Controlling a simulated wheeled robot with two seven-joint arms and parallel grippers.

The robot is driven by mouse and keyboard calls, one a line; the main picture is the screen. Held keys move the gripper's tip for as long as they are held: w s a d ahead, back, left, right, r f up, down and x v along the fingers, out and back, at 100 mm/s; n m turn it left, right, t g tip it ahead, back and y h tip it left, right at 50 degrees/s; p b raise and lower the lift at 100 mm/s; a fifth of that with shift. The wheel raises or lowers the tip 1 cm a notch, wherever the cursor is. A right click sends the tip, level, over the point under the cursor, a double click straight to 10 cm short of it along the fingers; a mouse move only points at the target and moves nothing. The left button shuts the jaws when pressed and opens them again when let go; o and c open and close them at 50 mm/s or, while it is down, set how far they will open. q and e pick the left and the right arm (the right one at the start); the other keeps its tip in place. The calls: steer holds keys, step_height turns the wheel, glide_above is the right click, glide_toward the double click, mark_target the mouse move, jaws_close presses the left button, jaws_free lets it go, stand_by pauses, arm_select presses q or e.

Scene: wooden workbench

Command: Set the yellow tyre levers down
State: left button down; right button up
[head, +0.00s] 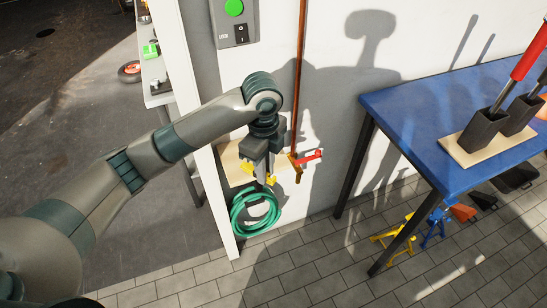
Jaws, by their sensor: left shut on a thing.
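My left gripper (262,174) points down near the white wall, beside the copper pipe. It is shut on the yellow tyre levers (271,180). Only small yellow ends of the levers show on either side of the dark fingers, and the middle is hidden by the gripper. The levers appear above a pale wooden shelf (229,163) at the wall. I cannot tell whether they touch it. My right gripper is not in view.
A red-handled valve (309,157) sits on the copper pipe (299,70) just right of my gripper. A coiled green hose (255,210) is below. A blue-topped workbench (410,105) with black tool holders stands at right. Tiled floor between is clear.

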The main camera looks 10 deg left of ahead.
arm_select(q)
steer(key=s+a+f+n, duration=0.3)
steer(key=s+n, duration=0.3)
steer(key=n, duration=0.5)
steer(key=s+a+f+n, duration=0.4)
steer(key=s+n, duration=0.3)
steer(key=n, duration=0.4)
steer(key=shift+a, duration=0.35)
steer(key=shift+s+f, duration=0.1)
